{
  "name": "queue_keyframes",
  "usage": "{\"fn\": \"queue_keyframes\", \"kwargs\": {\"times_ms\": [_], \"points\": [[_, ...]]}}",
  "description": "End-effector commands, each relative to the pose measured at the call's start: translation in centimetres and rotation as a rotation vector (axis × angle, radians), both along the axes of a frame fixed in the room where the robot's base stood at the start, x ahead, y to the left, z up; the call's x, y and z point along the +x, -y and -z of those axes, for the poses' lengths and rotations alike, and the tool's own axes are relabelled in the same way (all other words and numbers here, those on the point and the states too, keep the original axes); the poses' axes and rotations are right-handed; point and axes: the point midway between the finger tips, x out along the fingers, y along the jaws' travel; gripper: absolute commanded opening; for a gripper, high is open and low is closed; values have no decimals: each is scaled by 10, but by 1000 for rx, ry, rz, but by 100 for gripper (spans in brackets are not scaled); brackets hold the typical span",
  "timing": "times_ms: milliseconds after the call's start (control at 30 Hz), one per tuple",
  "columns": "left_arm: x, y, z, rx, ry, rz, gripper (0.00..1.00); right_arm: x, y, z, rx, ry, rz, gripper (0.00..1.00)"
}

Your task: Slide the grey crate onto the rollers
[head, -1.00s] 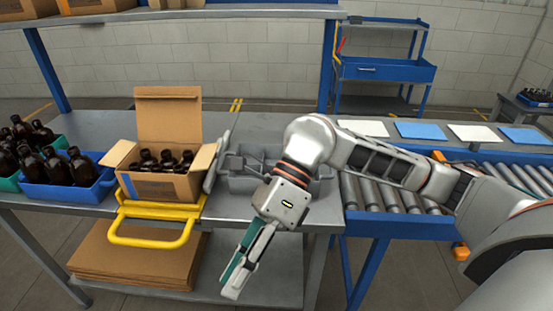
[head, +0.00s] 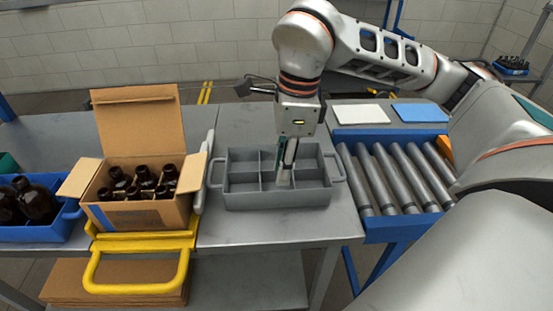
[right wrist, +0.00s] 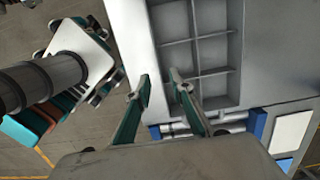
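The grey crate (head: 245,198) is a low divided tray with side handles. It sits on the steel table, left of the rollers (head: 400,175), and its compartments look empty. My right gripper (head: 286,170) points down at the crate, its fingers overlapping the front compartments in the head view. In the right wrist view its two fingers (right wrist: 159,80) are apart with nothing between them, near one long wall of the crate (right wrist: 205,72). I cannot tell whether they touch it. The rollers also show in the right wrist view (right wrist: 205,127). My left gripper is not in view.
A cardboard box (head: 140,212) of amber bottles stands left of the crate, behind a yellow handle (head: 135,285). A blue bin (head: 45,232) of bottles is farther left. White (head: 359,115) and blue (head: 420,112) sheets lie behind the rollers. The table in front of the crate is clear.

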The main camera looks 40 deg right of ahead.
Motion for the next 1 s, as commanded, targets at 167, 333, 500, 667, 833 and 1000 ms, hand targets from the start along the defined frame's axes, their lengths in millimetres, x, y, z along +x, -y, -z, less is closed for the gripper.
{"fn": "queue_keyframes", "kwargs": {"times_ms": [167, 333, 500, 667, 833, 1000], "points": [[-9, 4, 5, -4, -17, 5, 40, 0, 0, 0, 1, 1, 0, 22], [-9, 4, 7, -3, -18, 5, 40, 0, -1, 11, 1, -4, 0, 22], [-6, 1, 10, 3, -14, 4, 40, 1, -4, 36, 2, -7, -1, 22], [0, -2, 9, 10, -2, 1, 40, 3, -6, 59, 1, -6, -2, 22], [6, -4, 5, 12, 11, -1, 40, 4, -8, 73, 1, -4, 0, 22], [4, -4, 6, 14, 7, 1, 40, 5, -9, 78, 2, -1, 0, 22]]}}
